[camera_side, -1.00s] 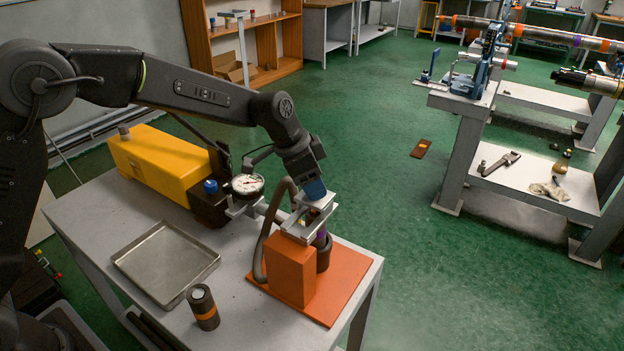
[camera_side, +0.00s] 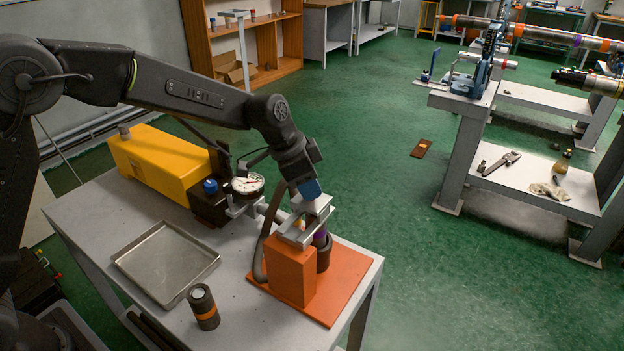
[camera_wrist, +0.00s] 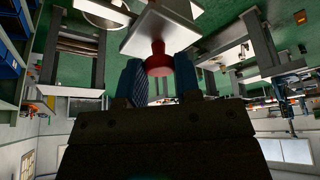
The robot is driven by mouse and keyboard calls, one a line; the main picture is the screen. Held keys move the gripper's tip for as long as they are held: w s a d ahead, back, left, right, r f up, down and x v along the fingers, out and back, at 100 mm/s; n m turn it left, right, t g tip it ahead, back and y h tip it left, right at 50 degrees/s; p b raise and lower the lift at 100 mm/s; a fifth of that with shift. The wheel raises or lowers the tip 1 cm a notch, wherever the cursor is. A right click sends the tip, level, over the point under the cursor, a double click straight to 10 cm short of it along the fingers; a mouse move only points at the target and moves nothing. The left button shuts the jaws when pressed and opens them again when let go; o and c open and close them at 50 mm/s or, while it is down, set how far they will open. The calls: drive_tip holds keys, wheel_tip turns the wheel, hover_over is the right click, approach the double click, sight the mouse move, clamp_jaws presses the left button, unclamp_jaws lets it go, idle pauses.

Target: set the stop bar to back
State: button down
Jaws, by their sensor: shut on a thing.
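The orange vise block (camera_side: 291,275) stands upright on an orange base plate (camera_side: 345,285) at the table's front right corner. The grey metal stop bar (camera_side: 296,236) lies over the top of the block. My gripper (camera_side: 310,195) is directly above it, pointing down. In the wrist view the blue fingers of my gripper (camera_wrist: 159,72) are shut on a red knob (camera_wrist: 158,59), which stands out from a pale grey plate (camera_wrist: 165,32). My gripper hides part of the bar.
A yellow machine (camera_side: 158,160) with a dial gauge (camera_side: 247,185) stands behind, and a grey hose (camera_side: 262,245) curves beside the block. An empty metal tray (camera_side: 167,262) and a dark cylinder with an orange band (camera_side: 203,307) are to the left.

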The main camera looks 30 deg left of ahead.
drive_tip(key=s, duration=0.9)
drive_tip(key=shift+s, duration=0.1)
drive_tip(key=c, duration=0.8)
unclamp_jaws()
drive_tip(key=v, duration=1.4)
drive_tip(key=s+a+f+n+t+y, duration=0.1)
drive_tip(key=s+a+n, duration=0.3)
drive_tip(key=s, duration=0.4)
drive_tip(key=s+a+f+n+t+y, duration=0.1)
drive_tip(key=s+a+n+y, duration=0.1)
drive_tip(key=s+a+n, duration=0.3)
drive_tip(key=s, duration=0.4)
drive_tip(key=shift+s+f, duration=0.2)
drive_tip(key=shift+f, duration=0.15)
